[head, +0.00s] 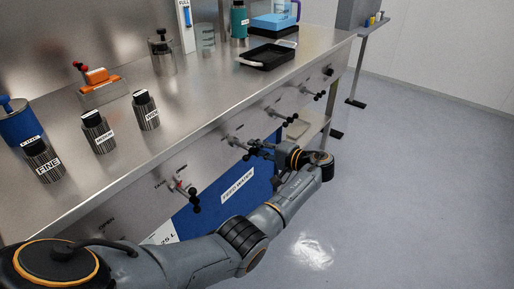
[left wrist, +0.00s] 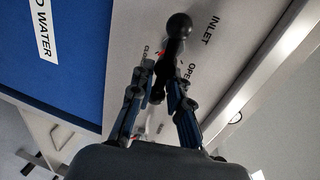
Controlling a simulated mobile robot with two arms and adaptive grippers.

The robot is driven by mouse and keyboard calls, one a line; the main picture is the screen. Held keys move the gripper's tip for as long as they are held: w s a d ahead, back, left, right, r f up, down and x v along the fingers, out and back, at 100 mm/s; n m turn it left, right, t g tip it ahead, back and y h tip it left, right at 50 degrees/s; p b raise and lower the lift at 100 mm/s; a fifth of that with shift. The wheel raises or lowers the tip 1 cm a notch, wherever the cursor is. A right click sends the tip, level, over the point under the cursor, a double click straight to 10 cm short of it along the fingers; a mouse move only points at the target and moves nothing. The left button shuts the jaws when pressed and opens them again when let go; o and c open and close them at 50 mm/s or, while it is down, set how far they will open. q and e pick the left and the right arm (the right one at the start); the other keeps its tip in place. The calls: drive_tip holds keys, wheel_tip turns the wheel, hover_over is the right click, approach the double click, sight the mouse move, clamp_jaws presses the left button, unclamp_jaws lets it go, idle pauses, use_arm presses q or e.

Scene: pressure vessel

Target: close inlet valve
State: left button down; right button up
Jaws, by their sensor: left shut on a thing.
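The inlet valve (head: 236,140) is on the front panel under the steel counter in the head view. In the left wrist view its black ball-ended handle (left wrist: 179,27) rises past my fingertips, beside the printed words INLET and OPEN; a partly hidden label is on the other side. My left gripper (head: 257,149) is at this valve, shut on the handle. In the left wrist view the fingers of my left gripper (left wrist: 160,80) stand on either side of the handle, which partly hides the valve's body. My right gripper is not in view.
A blue feed water container (head: 237,185) stands under the counter (head: 205,100). Other valves are on the panel: one to the left (head: 187,190) and others to the right (head: 279,114). Labelled canisters (head: 98,132) and a black tray (head: 267,57) are on the counter. The floor at right is clear.

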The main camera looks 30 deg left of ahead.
use_arm(q)
drive_tip(key=shift+d, duration=0.1)
drive_tip(key=c, duration=1.4)
unclamp_jaws()
drive_tip(key=shift+w, duration=0.1)
drive_tip(key=v, duration=1.2)
